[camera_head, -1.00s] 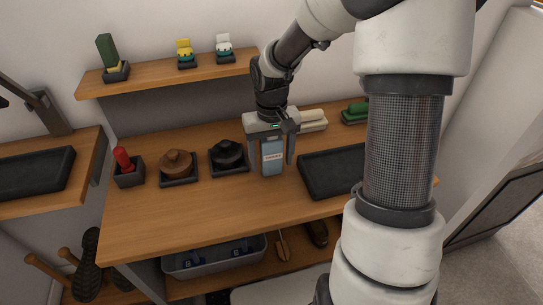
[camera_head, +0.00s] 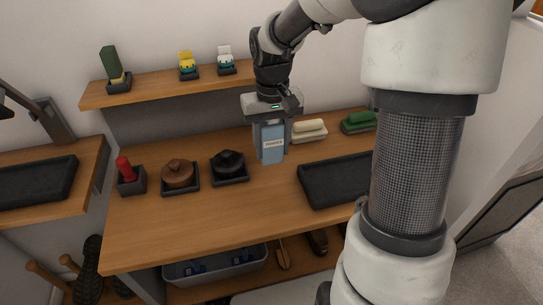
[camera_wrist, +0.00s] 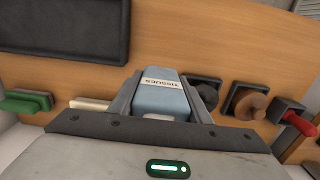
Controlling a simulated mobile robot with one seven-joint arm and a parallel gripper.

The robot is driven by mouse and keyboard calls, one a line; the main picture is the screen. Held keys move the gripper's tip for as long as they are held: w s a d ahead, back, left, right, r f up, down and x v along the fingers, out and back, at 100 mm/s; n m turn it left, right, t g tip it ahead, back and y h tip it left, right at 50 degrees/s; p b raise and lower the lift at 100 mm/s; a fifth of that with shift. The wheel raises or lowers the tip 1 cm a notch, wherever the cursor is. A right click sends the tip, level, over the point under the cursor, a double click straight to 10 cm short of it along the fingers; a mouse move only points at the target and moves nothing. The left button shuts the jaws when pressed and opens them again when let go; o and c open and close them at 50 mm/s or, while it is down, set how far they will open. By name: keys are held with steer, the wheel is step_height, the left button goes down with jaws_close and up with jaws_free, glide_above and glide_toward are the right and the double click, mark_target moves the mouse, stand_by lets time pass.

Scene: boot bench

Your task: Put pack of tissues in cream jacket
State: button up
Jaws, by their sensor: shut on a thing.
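The pack of tissues (camera_head: 272,145) is a light blue upright block with a white label reading "TISSUES". My gripper (camera_head: 270,128) points down and is shut on it, one finger on each side. In the wrist view the pack (camera_wrist: 162,94) sits between the two fingers with its label showing. The pack is over the back half of the wooden bench top (camera_head: 215,220); whether its base is clear of the wood is hard to tell. I cannot make out a cream jacket in either view.
A black empty tray (camera_head: 335,180) lies right of the pack. A black lidded pot (camera_head: 229,166), a brown one (camera_head: 179,174) and a red-handled item (camera_head: 125,170) stand to the left. Cream (camera_head: 309,130) and green (camera_head: 358,122) items lie behind. A shelf (camera_head: 150,88) runs above.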

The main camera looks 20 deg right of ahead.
step_height(320, 180, up, 2)
steer(key=shift+r+p, duration=0.2)
steer(key=shift+p, duration=0.9)
steer(key=shift+s+a+r+p, duration=0.2)
steer(key=shift+p, duration=1)
steer(key=p, duration=0.3)
steer(key=shift+s+a+f+p, duration=0.15)
steer(key=shift+s+f+p, duration=0.05)
steer(key=shift+s+p, duration=0.1)
steer(key=f+p, duration=0.1)
steer(key=p, duration=0.1)
steer(key=b, duration=0.3)
glide_above(275, 190)
step_height(275, 190, down, 9)
steer(key=shift+f, duration=0.1)
steer(key=shift+f, duration=0.1)
steer(key=shift+f, duration=0.15)
steer(key=o, duration=1)
